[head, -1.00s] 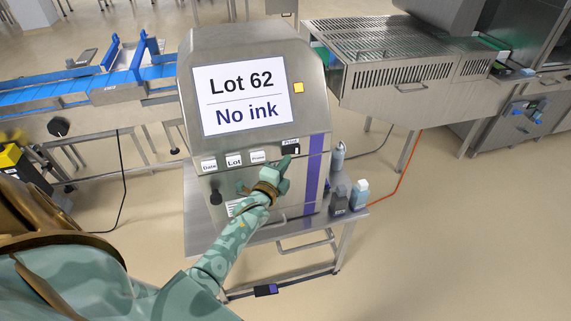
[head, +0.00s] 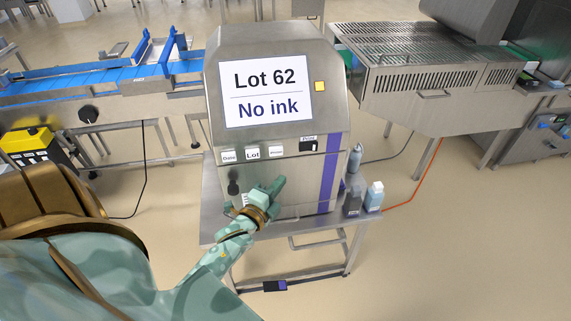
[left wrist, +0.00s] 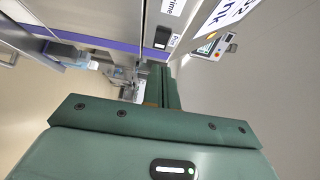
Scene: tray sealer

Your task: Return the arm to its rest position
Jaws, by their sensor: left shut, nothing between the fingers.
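My left arm comes in from the lower left in the head view. Its gripper (head: 277,184) is shut and empty, in front of the lower front of the printer cabinet (head: 215,115), below the Prime button and the Print switch (head: 308,145). In the left wrist view the shut green fingers (left wrist: 163,90) point toward the cabinet front, with the Print switch (left wrist: 161,38) above them. The cabinet's screen (head: 266,92) reads "Lot 62" and "No ink". My right gripper is not in view.
The cabinet stands on a steel table (head: 330,222). A dark bottle (head: 352,203) and a pale bottle (head: 374,196) stand at its right. A blue conveyor (head: 85,82) is at left, a vented steel machine (head: 415,75) at right. Open floor lies in front on the right.

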